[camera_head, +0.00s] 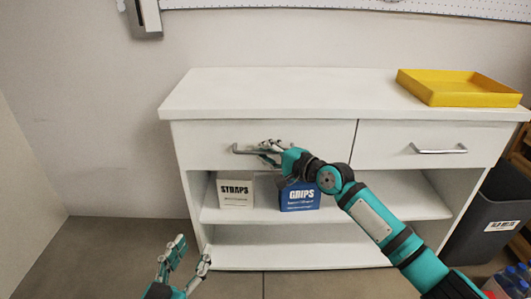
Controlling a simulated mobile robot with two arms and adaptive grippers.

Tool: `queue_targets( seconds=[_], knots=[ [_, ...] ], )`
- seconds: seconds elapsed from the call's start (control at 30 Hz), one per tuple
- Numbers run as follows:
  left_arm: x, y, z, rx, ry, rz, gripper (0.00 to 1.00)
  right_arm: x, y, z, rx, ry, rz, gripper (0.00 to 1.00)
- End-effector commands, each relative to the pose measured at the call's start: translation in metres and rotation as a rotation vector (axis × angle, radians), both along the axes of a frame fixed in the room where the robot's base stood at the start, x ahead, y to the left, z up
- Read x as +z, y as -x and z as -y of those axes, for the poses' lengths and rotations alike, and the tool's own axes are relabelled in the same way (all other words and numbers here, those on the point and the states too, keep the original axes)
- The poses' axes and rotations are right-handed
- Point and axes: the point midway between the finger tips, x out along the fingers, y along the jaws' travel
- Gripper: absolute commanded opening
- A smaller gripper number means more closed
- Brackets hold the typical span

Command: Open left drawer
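The white cabinet (290,90) has two drawers side by side under its top. The left drawer (215,135) looks closed, its front level with the right one. Its grey bar handle (242,151) shows at its left end; the right end is hidden by my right gripper. My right gripper (267,150) is at that handle, with fingers seen above and below the bar's right part. Whether they are clamped on it cannot be told. My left gripper (193,247) is low in front of the cabinet's left side, fingers apart and empty.
The right drawer (380,140) is closed, with its own handle (438,150). A yellow tray (460,98) sits on the cabinet top. A STRAPS box (235,190) and a blue GRIPS box (300,202) stand on the shelf below. A dark bin (490,220) stands at right.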

Motion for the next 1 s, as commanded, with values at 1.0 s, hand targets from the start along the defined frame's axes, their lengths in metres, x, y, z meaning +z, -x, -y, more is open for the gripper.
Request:
queue_targets(
  seconds=[1.0],
  knots=[
    [-0.068,0.024,-0.017,0.027,-0.102,-0.411,0.40,-0.001,0.016,0.001,0.001,0.007,-0.007,0.00]
  ],
)
